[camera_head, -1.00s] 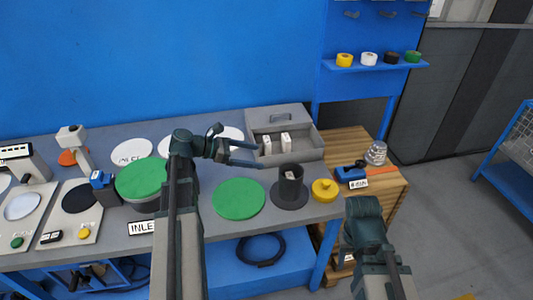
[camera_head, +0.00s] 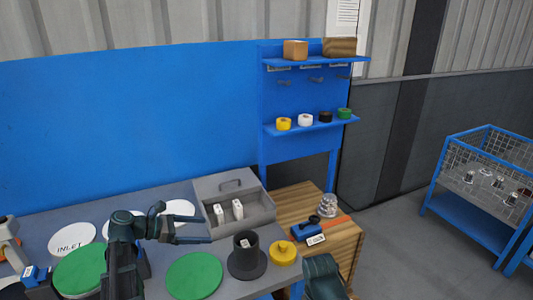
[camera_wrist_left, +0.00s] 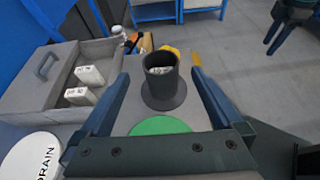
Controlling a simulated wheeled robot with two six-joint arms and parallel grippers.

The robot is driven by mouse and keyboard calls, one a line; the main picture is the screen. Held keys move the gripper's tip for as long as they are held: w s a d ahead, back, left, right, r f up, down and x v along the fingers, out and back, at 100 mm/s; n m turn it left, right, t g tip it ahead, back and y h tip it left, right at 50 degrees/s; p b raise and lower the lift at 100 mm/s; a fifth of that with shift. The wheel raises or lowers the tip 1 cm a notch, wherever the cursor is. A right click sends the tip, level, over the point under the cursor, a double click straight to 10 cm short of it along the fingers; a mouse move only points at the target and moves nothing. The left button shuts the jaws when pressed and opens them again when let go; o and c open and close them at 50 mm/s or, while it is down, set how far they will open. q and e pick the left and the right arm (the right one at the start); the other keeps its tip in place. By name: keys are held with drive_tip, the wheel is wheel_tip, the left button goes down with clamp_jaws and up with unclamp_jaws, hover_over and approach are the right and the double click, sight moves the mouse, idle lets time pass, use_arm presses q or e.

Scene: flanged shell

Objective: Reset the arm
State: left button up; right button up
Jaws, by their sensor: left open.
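My left gripper (camera_head: 193,230) is open over the workbench, between the grey box and the green disc. Its two fingers are spread and empty in the left wrist view (camera_wrist_left: 160,98). A dark flanged shell (camera_head: 247,258) stands upright on the bench, to the right of the left gripper. In the left wrist view the shell (camera_wrist_left: 162,90) shows between the fingers but farther off, with something pale inside it. My right arm shows at the bottom edge of the head view; its gripper is out of frame.
A grey box (camera_head: 262,216) with two white packs stands behind the shell. A green disc (camera_head: 194,276) lies in front, and a yellow knobbed part (camera_head: 284,253) is beside the shell. A wooden crate (camera_head: 345,240) adjoins the bench. A wire-mesh cart (camera_head: 458,205) stands right.

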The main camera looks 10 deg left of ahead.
use_arm(q)
drive_tip(key=s+d+f+m+g+y, duration=0.2)
drive_tip(key=s+d+f+m+g, duration=0.15)
drive_tip(key=d+m, duration=0.4)
drive_tip(key=s+d+f+m+g+y, duration=0.25)
drive_tip(key=d+f+m, duration=0.2)
drive_tip(key=d, duration=0.55)
drive_tip(key=s+d+f+m+y, duration=0.2)
drive_tip(key=s+d+m+y, duration=0.2)
drive_tip(key=m, duration=0.4)
drive_tip(key=s+d+f+m+g+y, duration=0.1)
drive_tip(key=s+d+f+m+y, duration=0.2)
drive_tip(key=m, duration=0.5)
drive_tip(key=s+d+y, duration=0.1)
drive_tip(key=s, duration=0.1)
drive_tip(key=shift+s+g, duration=0.3)
drive_tip(key=shift+s, duration=0.05)
drive_tip(key=shift+f, duration=0.1)
drive_tip(key=shift+c, duration=0.3)
